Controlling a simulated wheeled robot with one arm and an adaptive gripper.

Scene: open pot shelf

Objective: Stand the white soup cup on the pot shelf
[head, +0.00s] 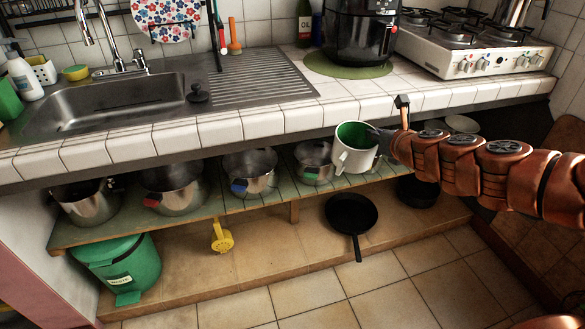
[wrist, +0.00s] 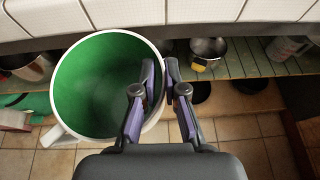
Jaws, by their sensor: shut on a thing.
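The white soup cup (head: 354,160) has a green inside and a handle. It is upright in front of the pot shelf (head: 278,196), just under the counter's front edge. My gripper (head: 382,138) is shut on the cup's right wall. In the wrist view the cup (wrist: 57,105) fills the left side, with its green inside and white rim facing the camera. There my gripper (wrist: 160,82) has its fingers close together at the cup's right rim. The cup hides part of the shelf behind it.
Several steel pots (head: 176,188) stand on the shelf to the left, with a smaller one (head: 313,162) close to the cup. The tiled counter (head: 210,128) overhangs the shelf. A black pan (head: 350,213) and a green waste bin (head: 121,268) are below.

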